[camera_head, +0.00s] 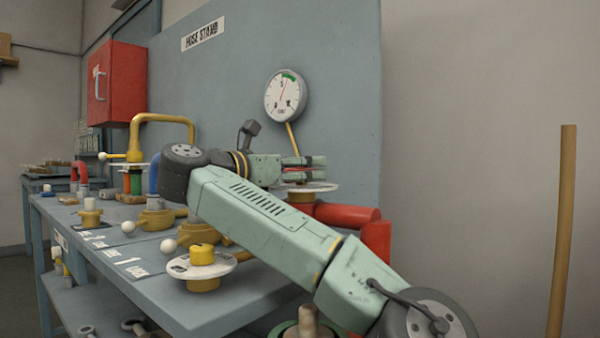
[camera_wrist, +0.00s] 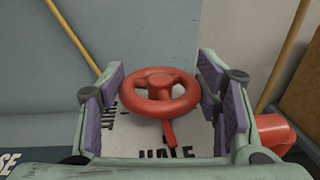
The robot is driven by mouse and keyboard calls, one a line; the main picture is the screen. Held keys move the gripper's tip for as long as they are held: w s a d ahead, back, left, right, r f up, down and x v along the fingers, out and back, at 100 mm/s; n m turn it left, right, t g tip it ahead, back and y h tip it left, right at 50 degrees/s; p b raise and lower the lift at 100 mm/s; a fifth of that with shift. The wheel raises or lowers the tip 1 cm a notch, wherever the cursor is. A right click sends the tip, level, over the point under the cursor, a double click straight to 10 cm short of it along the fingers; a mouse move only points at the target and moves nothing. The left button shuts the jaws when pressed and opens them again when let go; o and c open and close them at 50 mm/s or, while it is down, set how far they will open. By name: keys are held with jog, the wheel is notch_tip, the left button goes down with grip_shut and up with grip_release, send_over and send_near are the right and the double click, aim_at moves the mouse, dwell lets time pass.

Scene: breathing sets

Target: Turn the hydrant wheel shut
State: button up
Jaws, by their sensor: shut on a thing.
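The red hydrant wheel (camera_wrist: 160,76) lies between the two purple-padded jaws of my gripper (camera_wrist: 165,92) in the wrist view. My gripper is shut on it, though small gaps seem to show beside the rim. A red pointer (camera_wrist: 169,132) runs from the wheel toward the bottom of the wrist view, over a white lettered plate (camera_wrist: 190,128). Its lettering is partly hidden. In the head view my gripper (camera_head: 303,168) is above the white plate (camera_head: 316,187), and only slivers of red show between its fingers.
A round gauge (camera_head: 286,95) hangs on the grey-blue panel behind, its needle near the green band. A thick red pipe (camera_head: 345,214) runs beside the wheel. The blue bench (camera_head: 190,305) at left holds several yellow valves and a yellow knob (camera_head: 202,254) on a white disc.

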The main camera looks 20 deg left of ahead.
jog(key=shift+d+f+h, duration=0.1)
jog(key=shift+h, duration=0.2)
jog(key=o, duration=1.2)
